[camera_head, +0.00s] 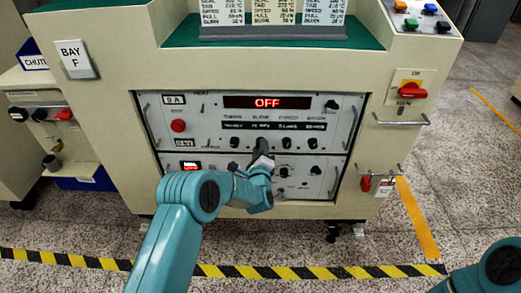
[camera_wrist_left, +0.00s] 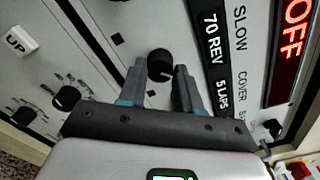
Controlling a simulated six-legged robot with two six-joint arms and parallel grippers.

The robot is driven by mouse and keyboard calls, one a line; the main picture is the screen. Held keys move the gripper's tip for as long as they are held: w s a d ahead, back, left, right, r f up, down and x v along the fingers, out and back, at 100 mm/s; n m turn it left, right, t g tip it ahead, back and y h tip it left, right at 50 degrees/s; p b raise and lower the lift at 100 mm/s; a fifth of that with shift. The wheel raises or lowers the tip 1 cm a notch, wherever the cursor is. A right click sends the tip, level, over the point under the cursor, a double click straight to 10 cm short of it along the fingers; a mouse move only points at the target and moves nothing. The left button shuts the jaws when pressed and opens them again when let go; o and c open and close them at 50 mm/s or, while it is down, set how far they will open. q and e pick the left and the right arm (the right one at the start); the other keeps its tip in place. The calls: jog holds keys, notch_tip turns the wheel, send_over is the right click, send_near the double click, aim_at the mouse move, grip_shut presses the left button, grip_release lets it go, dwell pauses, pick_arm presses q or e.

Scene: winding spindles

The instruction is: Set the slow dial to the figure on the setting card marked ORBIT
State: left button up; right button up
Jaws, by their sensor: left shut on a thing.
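The slow dial, a round black knob (camera_wrist_left: 160,62), lies in line with the SLOW label and its "70 REV" window in the left wrist view. My left gripper (camera_wrist_left: 160,78) is shut on this knob, one finger on each side. In the head view the left gripper (camera_head: 263,152) is at the dial row on the machine's front panel, and its fingers and arm largely hide the dial. The setting cards (camera_head: 271,12) stand on top of the machine. Their upper parts are cut off, so the ORBIT heading does not show. My right gripper is out of view.
A red display (camera_head: 267,102) above the dials reads OFF. Neighbouring knobs (camera_head: 286,143) sit close to the right of my gripper. Handles (camera_head: 351,122) stick out at the panel's sides.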

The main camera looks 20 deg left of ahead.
pick_arm(q)
jog(key=o, duration=1)
jog(key=shift+o, duration=0.2)
jog(key=shift+s, duration=0.1)
jog(key=p+v, duration=0.3)
jog(key=v, duration=1.3)
jog(key=shift+p, duration=0.3)
